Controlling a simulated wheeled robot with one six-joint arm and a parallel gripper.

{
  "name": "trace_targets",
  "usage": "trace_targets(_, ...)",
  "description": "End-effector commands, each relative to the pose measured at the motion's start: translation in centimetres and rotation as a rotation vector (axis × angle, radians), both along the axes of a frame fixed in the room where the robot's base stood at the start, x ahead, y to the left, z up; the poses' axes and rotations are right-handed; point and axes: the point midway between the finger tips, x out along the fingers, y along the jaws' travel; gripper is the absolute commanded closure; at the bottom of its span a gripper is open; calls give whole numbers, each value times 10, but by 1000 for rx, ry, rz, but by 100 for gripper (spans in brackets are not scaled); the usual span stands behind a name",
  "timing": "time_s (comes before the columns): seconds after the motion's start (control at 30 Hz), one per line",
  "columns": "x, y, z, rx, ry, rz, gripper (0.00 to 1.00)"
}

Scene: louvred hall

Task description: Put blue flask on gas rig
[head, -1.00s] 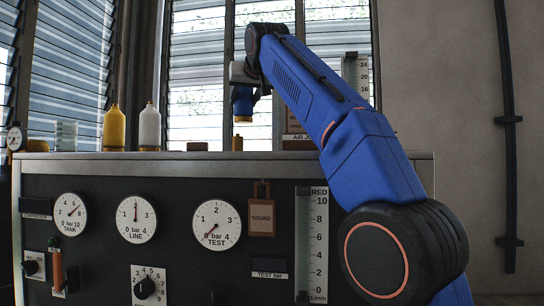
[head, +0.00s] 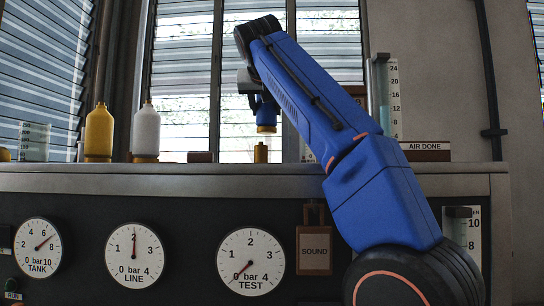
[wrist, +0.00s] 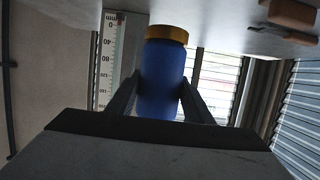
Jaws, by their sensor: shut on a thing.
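The blue flask (head: 266,114) hangs upright with its gold-coloured end down, above the console top. It also fills the middle of the wrist view (wrist: 161,85). My gripper (head: 260,104) is shut on it, with one dark finger on each side in the wrist view (wrist: 160,92). A small brass fitting (head: 261,154) stands on the console top just below the flask, with a visible gap between them. The gauge console (head: 180,182) looks like the gas rig; no label confirms this. My arm hides part of its top and front.
A yellow flask (head: 99,132) and a white flask (head: 146,132) stand left on the console top. A low brown block (head: 200,157) sits left of the fitting.

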Motion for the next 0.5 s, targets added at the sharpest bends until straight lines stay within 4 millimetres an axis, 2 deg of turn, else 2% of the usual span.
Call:
trace_targets(0.27,-1,-1,-17,-2,1,1,100)
trace_targets(0.5,-1,-2,-40,-2,1,1,100)
